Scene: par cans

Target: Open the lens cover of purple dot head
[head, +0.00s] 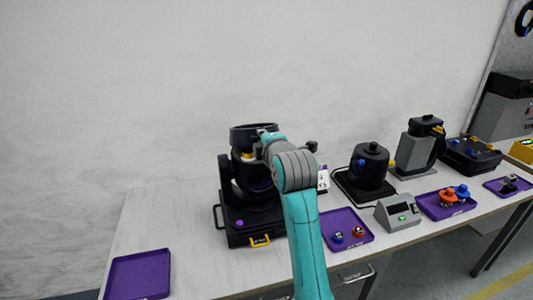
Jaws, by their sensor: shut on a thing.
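The purple dot head is a black moving-head lamp (231,190) on a black base at the left of the table. A purple dot (239,223) shows on the front of its base, above a yellow latch. Its round black lens cover (241,132) is at the top of the head; how far it is open I cannot tell. My gripper (259,144) is at the upper right side of the head, by the cover, and is shut on it. Its fingertips are small and partly hidden by my wrist. My arm covers the right side of the lamp.
An empty purple tray (140,275) lies at the front left. Right of my arm are a purple tray (347,228) with small parts, a black can lamp (372,166), a grey box (397,212) and another purple tray (446,208). More lamps stand behind. A wall closes the back.

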